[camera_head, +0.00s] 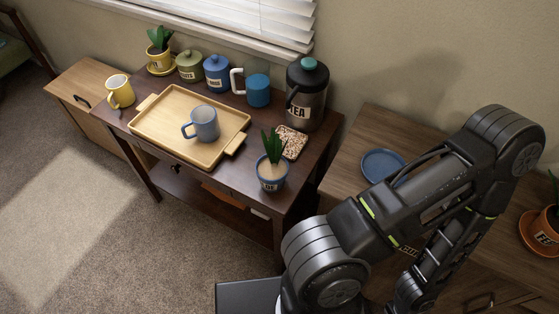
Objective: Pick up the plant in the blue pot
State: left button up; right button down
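The plant in the blue pot (272,172) stands upright near the front right corner of the dark brown table (195,163). It has pointed green leaves, and a pale label is on the pot's front. My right arm is bent at the right of the view, to the right of the plant and apart from it in the picture. Neither of my grippers shows in the view.
A wooden tray (165,143) with a grey-blue mug (204,124) lies left of the plant. A cork coaster (292,141) and a black TEA flask (308,92) stand behind it. A blue plate (382,164) lies on the cabinet (350,182) to the right. Another potted plant stands in a yellow pot (160,59).

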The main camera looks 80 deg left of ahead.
aim_at(271, 169)
jog(key=k+j+u, duration=0.1)
jog(key=u, duration=2.7)
jog(key=j+z, duration=0.1)
jog(key=z, duration=2.15)
jog(key=k+j, duration=0.1)
jog(key=k, duration=0.35)
